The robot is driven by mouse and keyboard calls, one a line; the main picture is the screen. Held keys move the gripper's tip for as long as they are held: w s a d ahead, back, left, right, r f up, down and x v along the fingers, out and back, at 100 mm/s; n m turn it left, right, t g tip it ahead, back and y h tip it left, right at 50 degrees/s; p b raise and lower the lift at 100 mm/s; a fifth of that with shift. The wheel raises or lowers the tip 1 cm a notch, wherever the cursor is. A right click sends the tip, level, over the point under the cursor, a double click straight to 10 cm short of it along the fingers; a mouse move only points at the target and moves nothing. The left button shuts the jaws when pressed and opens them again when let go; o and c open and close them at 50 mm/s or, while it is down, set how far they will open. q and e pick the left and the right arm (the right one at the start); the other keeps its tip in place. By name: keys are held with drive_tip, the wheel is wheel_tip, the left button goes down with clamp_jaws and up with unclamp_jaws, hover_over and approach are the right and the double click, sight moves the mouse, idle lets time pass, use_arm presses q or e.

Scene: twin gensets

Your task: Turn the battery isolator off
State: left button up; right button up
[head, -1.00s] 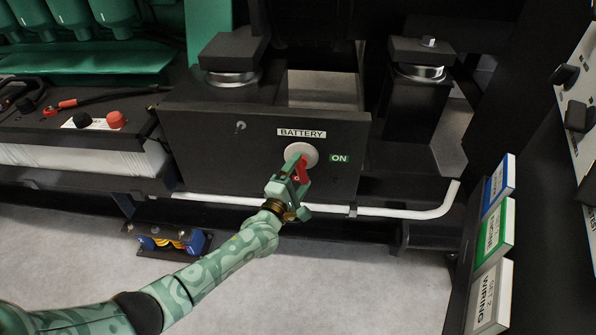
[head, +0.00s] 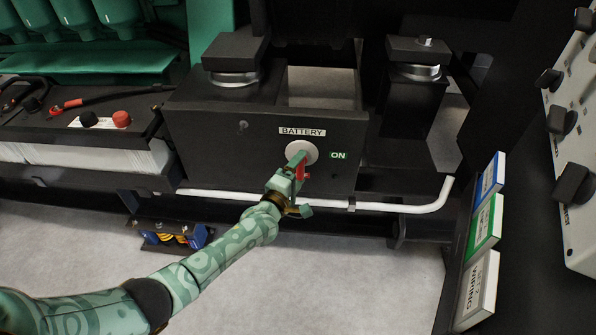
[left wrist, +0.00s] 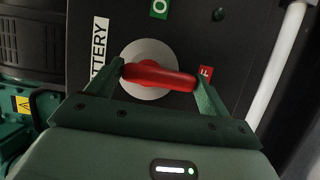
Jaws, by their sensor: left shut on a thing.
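The battery isolator is a pale round disc (head: 301,152) with a red handle (left wrist: 158,76), on a dark box under a BATTERY label (head: 302,132). A green ON label (head: 338,156) is to its right. My left gripper (head: 297,170) is at the isolator and covers most of the handle in the head view. In the left wrist view its fingers are shut on the red handle, one at each end. There the handle lies nearly crosswise, one end towards a red label (left wrist: 206,72) that is partly hidden by a finger. My right gripper is not in view.
A white pipe (head: 400,208) runs below the box. A battery with a red terminal cap (head: 121,119) stands at the left. Label plates (head: 480,285) and a pale panel with black knobs (head: 575,185) are at the right.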

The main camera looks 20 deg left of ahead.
use_arm(q)
drive_tip(key=o, duration=0.9)
drive_tip(key=shift+f, duration=0.1)
drive_tip(key=shift+o, duration=0.2)
drive_tip(key=s+a+p, duration=0.1)
drive_tip(key=s+p, duration=0.5)
drive_tip(key=s, duration=1)
drive_tip(key=shift+s+a, duration=0.15)
drive_tip(key=shift+a, duration=0.2)
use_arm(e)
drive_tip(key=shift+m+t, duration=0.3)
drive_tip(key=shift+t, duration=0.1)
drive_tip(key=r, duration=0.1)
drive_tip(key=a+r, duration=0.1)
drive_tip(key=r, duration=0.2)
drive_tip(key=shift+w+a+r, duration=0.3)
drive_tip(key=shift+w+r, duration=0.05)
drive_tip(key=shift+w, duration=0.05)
